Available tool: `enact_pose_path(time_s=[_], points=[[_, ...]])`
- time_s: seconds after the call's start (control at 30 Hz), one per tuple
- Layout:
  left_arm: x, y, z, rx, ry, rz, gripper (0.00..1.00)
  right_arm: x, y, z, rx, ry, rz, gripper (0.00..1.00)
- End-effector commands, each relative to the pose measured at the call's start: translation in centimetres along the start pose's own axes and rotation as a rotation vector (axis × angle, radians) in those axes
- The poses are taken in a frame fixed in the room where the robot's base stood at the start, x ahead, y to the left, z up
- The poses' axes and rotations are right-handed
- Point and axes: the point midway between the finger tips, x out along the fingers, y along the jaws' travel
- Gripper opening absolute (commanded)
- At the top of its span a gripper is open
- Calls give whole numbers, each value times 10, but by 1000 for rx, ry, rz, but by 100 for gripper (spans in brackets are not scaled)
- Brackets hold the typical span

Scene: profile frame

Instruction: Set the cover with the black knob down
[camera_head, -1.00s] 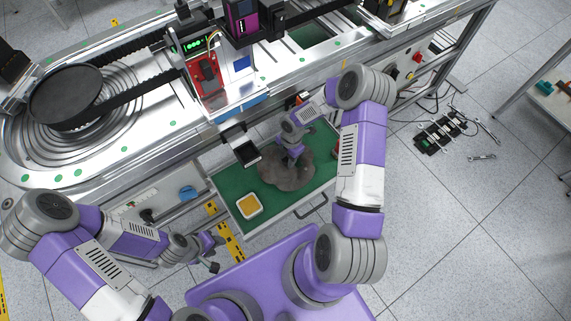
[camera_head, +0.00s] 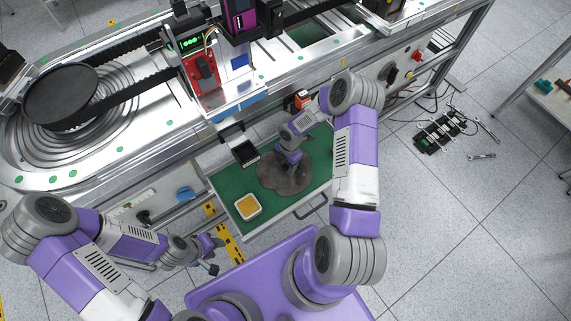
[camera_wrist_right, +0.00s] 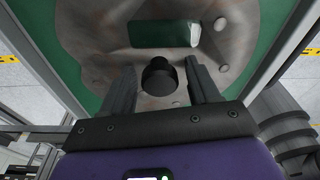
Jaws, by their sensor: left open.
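The cover (camera_head: 286,183) is a grey-brown, irregular piece lying over the green floor of the pulled-out drawer. In the right wrist view the cover (camera_wrist_right: 100,45) has a rectangular opening showing green, and a round black knob (camera_wrist_right: 158,77). My right gripper (camera_head: 287,160) is above the cover, pointing down. In the wrist view its two fingers (camera_wrist_right: 161,68) stand on either side of the knob with gaps to it, so it looks open. In the head view my right gripper hides the knob. My left gripper (camera_head: 212,258) is open and empty, left of the drawer.
The drawer (camera_head: 223,195) also holds a yellow-topped square box (camera_head: 248,206) at its near left and a black tray (camera_head: 245,153) at its back left. The machine bench (camera_head: 150,150) rises behind it. The purple base top in front is mine.

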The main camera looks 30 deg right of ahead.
Motion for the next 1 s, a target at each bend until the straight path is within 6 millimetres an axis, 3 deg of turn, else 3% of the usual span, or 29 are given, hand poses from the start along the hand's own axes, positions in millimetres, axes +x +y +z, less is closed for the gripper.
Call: enact_pose_path(time_s=[0.4,0.8,1.0], points=[[-5,2,0,0,0,0,43,-7,0,0,0,-1,1,65],[-24,9,1,0,0,0,43,-89,0,0,2,-2,3,65],[-29,11,1,0,0,0,43,-116,0,0,1,-1,1,65]])
